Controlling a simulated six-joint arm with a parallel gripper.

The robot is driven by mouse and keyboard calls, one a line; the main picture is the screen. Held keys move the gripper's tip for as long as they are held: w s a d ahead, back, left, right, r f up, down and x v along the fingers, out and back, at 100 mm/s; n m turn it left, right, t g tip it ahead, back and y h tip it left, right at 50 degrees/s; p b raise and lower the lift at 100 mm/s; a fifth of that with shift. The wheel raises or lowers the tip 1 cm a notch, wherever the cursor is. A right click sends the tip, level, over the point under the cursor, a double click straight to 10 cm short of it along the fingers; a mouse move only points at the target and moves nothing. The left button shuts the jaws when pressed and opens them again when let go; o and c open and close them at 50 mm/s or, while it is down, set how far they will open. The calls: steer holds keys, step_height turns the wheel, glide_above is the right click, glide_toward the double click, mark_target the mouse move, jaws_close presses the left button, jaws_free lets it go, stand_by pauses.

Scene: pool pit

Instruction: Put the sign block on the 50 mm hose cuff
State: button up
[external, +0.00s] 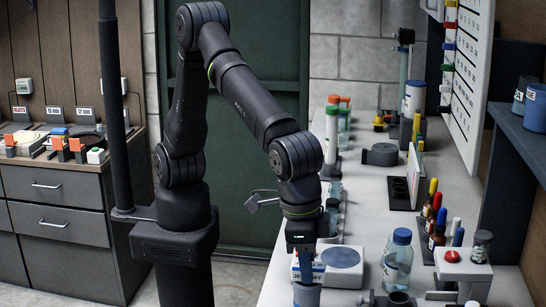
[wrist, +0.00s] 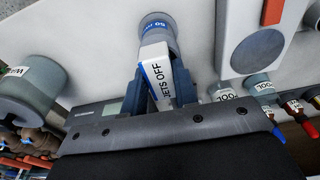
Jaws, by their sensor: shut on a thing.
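The sign block (wrist: 156,60) is white with a blue edge and reads "JETS OFF". My gripper (wrist: 160,88) is shut on it, one dark finger on each side. The block also shows in the external view (external: 312,271), below my gripper (external: 303,250), which points down over the bench. The 50 mm hose cuff (wrist: 158,27) is a grey-blue cylinder with a blue "50" label, just beyond the block's far end. In the external view the cuff (external: 307,296) shows right below the block, cut by the lower edge. I cannot tell whether they touch.
A white box with a grey round pad (external: 341,256) stands close right of the block. A blue-capped clear bottle (external: 397,260) and a red-button box (external: 463,268) stand further right. Small bottles (external: 437,225) line the bench. Its middle (external: 375,205) has some free room.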

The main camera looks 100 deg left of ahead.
steer(key=o, duration=1)
steer(key=shift+f, duration=0.15)
steer(key=r, duration=0.4)
steer(key=s+r, duration=0.1)
steer(key=r, duration=0.7)
steer(key=shift+s+r, duration=0.15)
steer(key=shift+s, duration=0.1)
